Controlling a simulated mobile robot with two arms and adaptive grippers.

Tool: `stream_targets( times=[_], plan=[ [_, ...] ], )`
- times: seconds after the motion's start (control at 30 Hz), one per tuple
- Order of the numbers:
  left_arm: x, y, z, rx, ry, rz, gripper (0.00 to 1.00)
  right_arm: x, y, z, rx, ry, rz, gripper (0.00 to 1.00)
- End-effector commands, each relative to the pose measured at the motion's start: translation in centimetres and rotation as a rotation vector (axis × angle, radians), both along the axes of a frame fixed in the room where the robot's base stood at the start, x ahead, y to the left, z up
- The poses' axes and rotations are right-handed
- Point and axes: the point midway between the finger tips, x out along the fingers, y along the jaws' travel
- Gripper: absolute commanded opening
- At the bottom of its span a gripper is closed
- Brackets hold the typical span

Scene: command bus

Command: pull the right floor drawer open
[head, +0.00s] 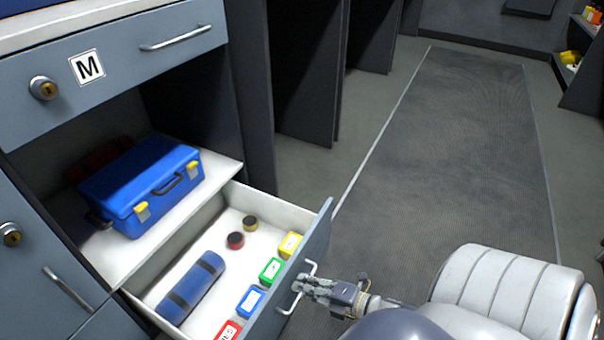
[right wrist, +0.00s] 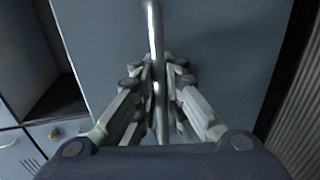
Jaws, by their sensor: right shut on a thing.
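The floor drawer (head: 322,232) stands pulled out from the cabinet at the lower middle of the head view, its inside showing. Its grey front carries a metal bar handle (head: 284,309). My right gripper (head: 302,284) is shut on this handle in front of the drawer. In the right wrist view, the handle (right wrist: 153,35) runs upright between the fingers of the right gripper (right wrist: 158,95), with the drawer front (right wrist: 225,50) behind it. My left gripper is not in view.
Inside the drawer lie a blue roll (head: 192,288), several small coloured boxes (head: 271,270) and two small round tins (head: 235,240). A blue case (head: 140,185) sits on the open shelf above. A drawer marked M (head: 120,65) is shut. The aisle floor (head: 450,150) to the right is clear.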

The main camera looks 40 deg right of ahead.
Motion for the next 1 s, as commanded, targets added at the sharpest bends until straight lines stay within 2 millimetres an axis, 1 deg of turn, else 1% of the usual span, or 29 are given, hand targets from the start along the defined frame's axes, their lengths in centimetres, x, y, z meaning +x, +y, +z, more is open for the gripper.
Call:
stream_targets(
  times=[0.1, 0.13, 0.17, 0.2, 0.57, 0.67, 0.77, 1.0],
  plan=[
    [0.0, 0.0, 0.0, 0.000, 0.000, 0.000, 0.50, 0.1, 0.0, 0.1, 0.001, -0.003, 0.001, 0.00],
    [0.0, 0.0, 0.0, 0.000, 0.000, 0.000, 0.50, 0.1, 0.0, 0.1, 0.001, -0.003, 0.001, 0.10],
    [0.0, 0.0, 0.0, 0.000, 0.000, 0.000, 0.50, 0.1, 0.0, 0.1, 0.001, -0.003, 0.001, 0.16],
    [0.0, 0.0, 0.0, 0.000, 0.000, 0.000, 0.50, 0.1, 0.0, 0.1, 0.001, -0.003, 0.001, 0.18],
    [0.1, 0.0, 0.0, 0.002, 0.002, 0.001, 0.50, -0.2, -0.1, 0.1, 0.000, 0.000, 0.000, 0.18],
    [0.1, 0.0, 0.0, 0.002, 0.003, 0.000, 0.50, -0.9, -0.3, 0.2, 0.001, 0.001, 0.000, 0.18],
    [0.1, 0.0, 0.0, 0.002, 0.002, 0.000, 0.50, -2.3, -0.8, 0.4, 0.000, 0.003, 0.000, 0.18],
    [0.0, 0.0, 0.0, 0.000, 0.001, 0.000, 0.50, -6.6, -2.4, 1.3, 0.000, 0.004, 0.000, 0.18]
  ],
)
